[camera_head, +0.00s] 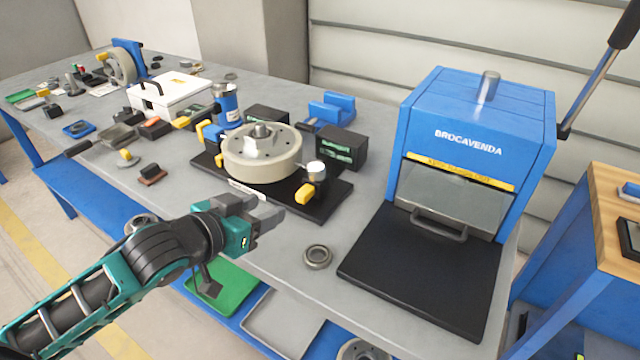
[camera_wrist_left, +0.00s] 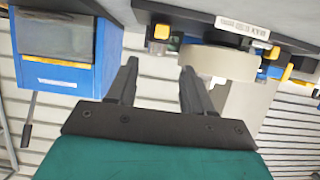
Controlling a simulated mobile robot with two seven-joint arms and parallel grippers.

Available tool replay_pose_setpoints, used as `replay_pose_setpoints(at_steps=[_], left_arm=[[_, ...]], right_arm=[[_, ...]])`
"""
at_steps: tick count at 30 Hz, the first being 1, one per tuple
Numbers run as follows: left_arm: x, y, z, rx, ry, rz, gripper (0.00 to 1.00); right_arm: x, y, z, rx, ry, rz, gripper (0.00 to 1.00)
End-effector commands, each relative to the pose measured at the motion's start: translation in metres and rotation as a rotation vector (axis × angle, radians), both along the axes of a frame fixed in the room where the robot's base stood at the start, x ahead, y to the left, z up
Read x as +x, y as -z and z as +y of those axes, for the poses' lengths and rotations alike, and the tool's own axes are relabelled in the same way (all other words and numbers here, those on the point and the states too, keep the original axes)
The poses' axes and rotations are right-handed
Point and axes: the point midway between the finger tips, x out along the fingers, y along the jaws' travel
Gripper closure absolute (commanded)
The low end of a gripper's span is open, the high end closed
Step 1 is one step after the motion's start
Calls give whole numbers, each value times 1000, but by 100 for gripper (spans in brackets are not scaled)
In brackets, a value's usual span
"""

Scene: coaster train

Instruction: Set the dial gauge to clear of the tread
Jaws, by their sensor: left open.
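The dial gauge (camera_head: 316,172) has a pale round face and stands on the front right of a black base plate (camera_head: 335,203), with a yellow handle (camera_head: 304,194) in front. It is beside a beige wheel (camera_head: 262,155) lying flat on the plate; I cannot tell whether its tip touches the tread. My left gripper (camera_head: 266,208) is open and empty in front of the plate's front edge, left of the yellow handle. In the left wrist view, the yellow handle (camera_wrist_left: 161,32) and the wheel (camera_wrist_left: 219,62) show beyond the open fingers (camera_wrist_left: 158,78). My right gripper is out of view.
A blue press (camera_head: 470,120) with a black bed (camera_head: 425,270) stands to the right. A metal ring (camera_head: 317,257) lies on the bench before the plate. A black display box (camera_head: 341,148) stands behind the gauge. A blue-and-silver cylinder (camera_head: 227,105) rises behind the wheel.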

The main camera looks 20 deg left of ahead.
Motion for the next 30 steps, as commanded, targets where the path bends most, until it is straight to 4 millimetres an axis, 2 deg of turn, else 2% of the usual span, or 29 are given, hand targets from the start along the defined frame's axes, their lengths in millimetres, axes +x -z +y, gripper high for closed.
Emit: replay_pose_setpoints(at_steps=[8, 22, 30], left_arm=[[23, 8, -3, 0, -1, -3, 49], [96, 39, -13, 0, -1, -2, 49], [116, 49, -16, 1, -1, 1, 49]], right_arm=[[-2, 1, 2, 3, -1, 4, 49], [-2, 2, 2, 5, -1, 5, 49], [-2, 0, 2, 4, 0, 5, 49]])
